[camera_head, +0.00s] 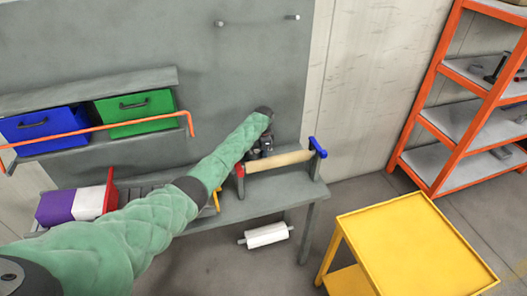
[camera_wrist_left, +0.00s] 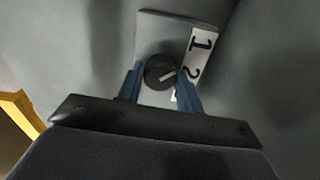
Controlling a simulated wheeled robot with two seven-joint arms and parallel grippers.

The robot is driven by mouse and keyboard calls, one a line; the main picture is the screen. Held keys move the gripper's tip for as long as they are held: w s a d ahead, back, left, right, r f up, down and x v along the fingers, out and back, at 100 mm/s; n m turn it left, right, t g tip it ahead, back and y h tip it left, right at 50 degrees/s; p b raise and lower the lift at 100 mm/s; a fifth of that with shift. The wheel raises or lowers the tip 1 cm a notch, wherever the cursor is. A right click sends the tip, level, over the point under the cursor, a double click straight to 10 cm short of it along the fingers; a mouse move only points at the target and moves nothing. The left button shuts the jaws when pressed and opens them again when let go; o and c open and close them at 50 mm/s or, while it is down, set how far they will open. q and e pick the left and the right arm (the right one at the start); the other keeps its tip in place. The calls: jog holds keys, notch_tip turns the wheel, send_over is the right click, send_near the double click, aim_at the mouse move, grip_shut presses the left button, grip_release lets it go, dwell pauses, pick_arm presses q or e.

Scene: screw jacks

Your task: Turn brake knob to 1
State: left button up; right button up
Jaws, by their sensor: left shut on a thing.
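The brake knob (camera_wrist_left: 158,72) is a dark round knob with a white line on it, on a grey plate in the left wrist view. A white label (camera_wrist_left: 196,58) with the figures 1 and 2 is beside it on the right. The line slants up to the right toward the label; I cannot tell exactly which figure it meets. My left gripper (camera_wrist_left: 160,90) has its blue fingers on either side of the knob and is shut on it. In the head view my left gripper (camera_head: 262,149) is at the bench's back, and the knob is hidden there.
Blue (camera_head: 45,124) and green (camera_head: 136,112) bins sit on a wall shelf. A yellow cart (camera_head: 415,250) and orange rack (camera_head: 450,150) stand at right.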

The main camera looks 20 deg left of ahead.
pick_arm(q)
jog(key=shift+r, duration=0.1)
pick_arm(e)
jog(key=shift+w, duration=0.1)
pick_arm(q)
jog(key=o, duration=0.9)
jog(key=shift+c, duration=0.2)
jog(key=shift+o, duration=0.7)
pick_arm(e)
jog(key=shift+w+r, duration=0.1)
jog(key=shift+w, duration=0.15)
pick_arm(q)
jog(key=shift+r, duration=0.15)
notch_tip(320, 180, up, 6)
jog(key=b, duration=0.2)
jog(key=shift+w+r+b, duration=0.1)
jog(key=shift+r+b, duration=0.15)
jog(key=shift+b, duration=0.05)
jog(key=shift+r, duration=0.45)
pick_arm(e)
jog(key=w+a+r, duration=0.2)
jog(key=w+r, duration=0.1)
jog(key=shift+w+r, duration=0.15)
jog(key=shift+w, duration=0.15)
